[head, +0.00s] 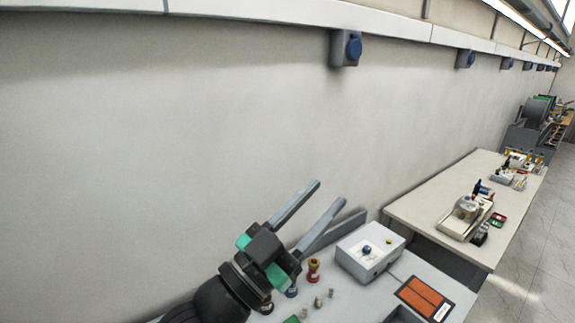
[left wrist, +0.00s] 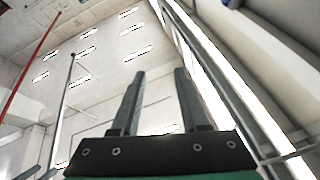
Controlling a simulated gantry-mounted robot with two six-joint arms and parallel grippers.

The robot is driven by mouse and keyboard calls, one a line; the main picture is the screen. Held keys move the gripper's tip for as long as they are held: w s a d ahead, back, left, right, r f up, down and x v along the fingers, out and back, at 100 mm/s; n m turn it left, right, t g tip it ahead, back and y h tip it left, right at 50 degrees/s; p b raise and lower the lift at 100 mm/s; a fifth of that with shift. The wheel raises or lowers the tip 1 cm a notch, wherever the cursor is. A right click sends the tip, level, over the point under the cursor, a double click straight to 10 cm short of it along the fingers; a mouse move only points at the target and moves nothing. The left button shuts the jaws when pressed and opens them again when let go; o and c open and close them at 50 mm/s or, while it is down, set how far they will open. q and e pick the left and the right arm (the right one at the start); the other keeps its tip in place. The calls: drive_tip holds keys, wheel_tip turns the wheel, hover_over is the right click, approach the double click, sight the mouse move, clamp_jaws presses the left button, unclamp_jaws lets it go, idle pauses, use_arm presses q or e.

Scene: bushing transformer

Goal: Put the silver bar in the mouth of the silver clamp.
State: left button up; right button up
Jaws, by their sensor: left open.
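My left gripper (head: 331,191) is raised in front of the wall, above the near bench, with its two grey fingers apart and pointing up to the right. In the left wrist view the same gripper (left wrist: 160,72) points at the ceiling, with nothing between its fingers. Small metallic pieces (head: 317,302) stand on the near bench below the gripper; they are too small to tell whether one is the silver bar. I cannot make out the silver clamp. My right gripper is not in view.
The near bench holds a white box with a blue knob (head: 367,249), a red and gold post (head: 313,270) and an orange panel (head: 425,297). A second bench (head: 410,207) to the right carries a tray with a round metal part (head: 466,207). The wall stands close behind the benches.

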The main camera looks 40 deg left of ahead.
use_arm(q)
drive_tip(key=s+d+r+n+t+p, duration=0.2)
drive_tip(key=s+r, duration=0.3)
drive_tip(key=r, duration=0.4)
drive_tip(key=s+d+r+n+t+p, duration=0.1)
drive_tip(key=s+r+n+t+p, duration=0.15)
drive_tip(key=s+r, duration=0.45)
wheel_tip(320, 180, down, 28)
drive_tip(key=w+b, duration=0.1)
drive_tip(key=b, duration=3)
drive_tip(key=shift+w+f+m+y, duration=0.25)
drive_tip(key=shift+w+m+y, duration=0.15)
drive_tip(key=shift+m, duration=0.05)
